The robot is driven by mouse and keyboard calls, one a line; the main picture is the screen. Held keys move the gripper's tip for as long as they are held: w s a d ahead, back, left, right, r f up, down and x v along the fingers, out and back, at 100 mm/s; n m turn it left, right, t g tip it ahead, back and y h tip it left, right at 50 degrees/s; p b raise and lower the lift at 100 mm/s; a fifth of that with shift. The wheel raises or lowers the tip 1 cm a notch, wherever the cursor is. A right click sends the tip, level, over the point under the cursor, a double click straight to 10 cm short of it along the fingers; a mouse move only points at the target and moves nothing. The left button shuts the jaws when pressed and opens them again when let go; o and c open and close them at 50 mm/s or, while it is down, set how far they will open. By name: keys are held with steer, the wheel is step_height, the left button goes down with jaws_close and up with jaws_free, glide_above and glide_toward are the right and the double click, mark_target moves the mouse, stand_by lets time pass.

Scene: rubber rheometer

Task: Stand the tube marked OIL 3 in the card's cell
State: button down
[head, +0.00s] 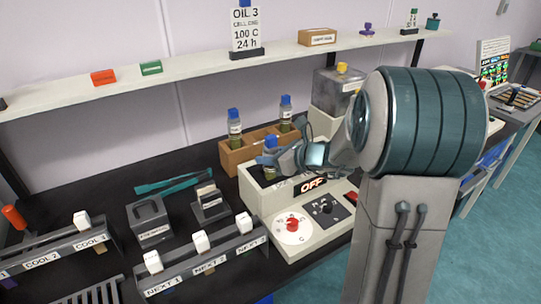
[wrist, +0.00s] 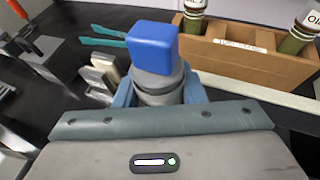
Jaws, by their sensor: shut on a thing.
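The card (head: 245,28) stands on the shelf and reads OIL 3, CELL ONE, 100 C, 24 h. My gripper (head: 272,160) is shut on a blue-capped tube (head: 270,174) at the back left of the cream heating block (head: 262,203). In the wrist view the tube's blue cap (wrist: 152,42) rises between the fingers (wrist: 160,97). The held tube's marking is not readable. I cannot tell whether its lower end is inside a cell or above it. The block's cells are mostly hidden by my arm. The block's display reads OFF.
A wooden rack (head: 232,164) behind the block holds two more blue-capped tubes (head: 235,130) (head: 286,115). Teal tongs (head: 172,184), a dark weight-like box (head: 149,222) and a small stand (head: 209,205) lie left. Labelled NEXT racks (head: 205,262) stand in front.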

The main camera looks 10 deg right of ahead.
steer(key=shift+f+b, duration=0.3)
steer(key=shift+f, duration=0.15)
steer(key=c, duration=0.8)
jaws_free()
steer(key=shift+c, duration=0.2)
steer(key=v, duration=1.3)
steer(key=shift+s+d+r, duration=0.2)
steer(key=shift+s+d, duration=0.05)
